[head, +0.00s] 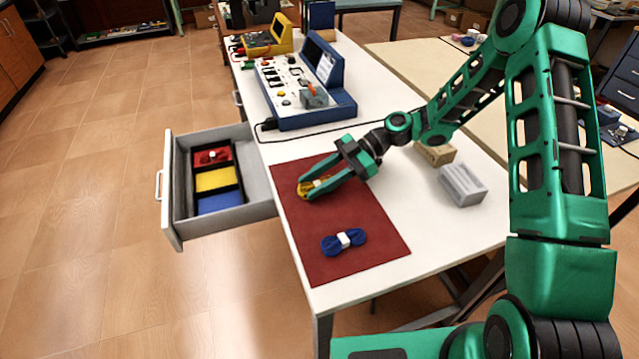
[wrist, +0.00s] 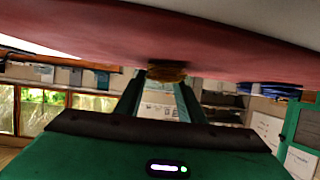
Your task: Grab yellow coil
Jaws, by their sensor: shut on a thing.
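The yellow coil (head: 305,187) is on the dark red mat (head: 355,252) on the white table. My gripper (head: 312,187) is shut on the coil, with its green fingers on either side of it. In the wrist view the yellow coil (wrist: 166,73) sits between the fingertips (wrist: 160,82), against the red mat (wrist: 90,58). I cannot tell whether the coil is touching the mat. Part of the coil is hidden by the fingers.
A blue coil (head: 344,241) with a white band lies on the mat. An open drawer (head: 173,213) at the left has red, yellow and blue compartments, with a red coil (head: 212,157) in the red one. A blue console (head: 315,113) stands behind; grey (head: 463,184) and tan (head: 434,152) boxes stand right.

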